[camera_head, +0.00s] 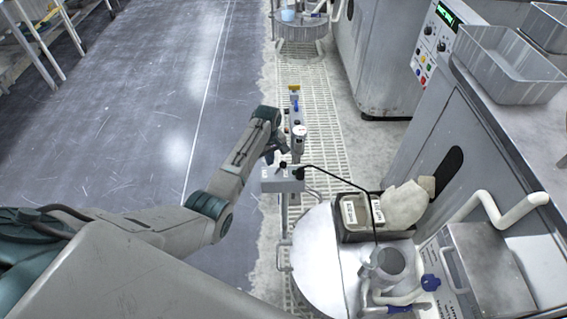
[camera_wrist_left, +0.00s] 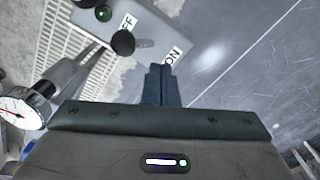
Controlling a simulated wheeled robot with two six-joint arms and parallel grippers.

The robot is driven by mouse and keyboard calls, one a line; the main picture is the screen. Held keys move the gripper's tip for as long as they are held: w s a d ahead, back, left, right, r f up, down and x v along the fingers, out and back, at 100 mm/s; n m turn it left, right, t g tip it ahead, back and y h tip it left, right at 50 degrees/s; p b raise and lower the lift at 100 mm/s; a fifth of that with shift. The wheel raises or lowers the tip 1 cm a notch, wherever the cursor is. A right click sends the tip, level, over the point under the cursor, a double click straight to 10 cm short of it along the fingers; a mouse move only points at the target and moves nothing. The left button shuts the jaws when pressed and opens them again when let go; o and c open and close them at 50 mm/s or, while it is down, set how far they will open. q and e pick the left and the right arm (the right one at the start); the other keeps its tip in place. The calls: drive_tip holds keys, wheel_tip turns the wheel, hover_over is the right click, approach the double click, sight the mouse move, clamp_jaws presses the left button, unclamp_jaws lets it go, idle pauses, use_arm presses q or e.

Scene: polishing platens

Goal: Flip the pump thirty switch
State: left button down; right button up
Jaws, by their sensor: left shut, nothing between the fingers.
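A grey switch box (camera_head: 282,182) stands on a post beside the round platen. In the left wrist view the box (camera_wrist_left: 146,34) has OFF and ON labels, a black-knobbed switch (camera_wrist_left: 123,42) and a green lamp (camera_wrist_left: 103,13). No pump name is readable, and I cannot tell which way the switch is set. My left gripper (camera_head: 271,156) is at the box's far side in the head view. In the wrist view its shut, empty fingers (camera_wrist_left: 162,72) are by the ON label, to the right of the black knob and apart from it in the picture. Contact with the box is unclear.
A round dial gauge (camera_head: 299,131) stands just beyond the box; it also shows in the wrist view (camera_wrist_left: 18,110). A black hose (camera_head: 345,180) arches from the box over a tray (camera_head: 352,234) by the platen (camera_head: 315,262). Open floor (camera_head: 150,110) lies left.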

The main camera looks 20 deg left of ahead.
use_arm(q)
drive_tip(key=shift+f+b, duration=0.4)
drive_tip(key=shift+f, duration=0.3)
use_arm(e)
drive_tip(key=shift+d+f, duration=0.3)
drive_tip(key=shift+f, duration=0.05)
use_arm(q)
drive_tip(key=shift+f, duration=0.45)
use_arm(e)
drive_tip(key=shift+a+f, duration=0.15)
drive_tip(key=shift+f, duration=0.1)
drive_tip(key=shift+a, duration=0.15)
use_arm(q)
drive_tip(key=shift+r+p, duration=0.8)
drive_tip(key=shift+r, duration=0.1)
drive_tip(key=shift+r+p, duration=0.3)
drive_tip(key=shift+p, duration=0.05)
wheel_tip(320, 180, up, 5)
drive_tip(key=p, duration=0.5)
drive_tip(key=shift+f, duration=0.2)
use_arm(e)
wheel_tip(320, 180, up, 8)
drive_tip(key=shift+s+d+f, duration=0.2)
drive_tip(key=shift+s+d, duration=0.05)
drive_tip(key=shift+s, duration=0.2)
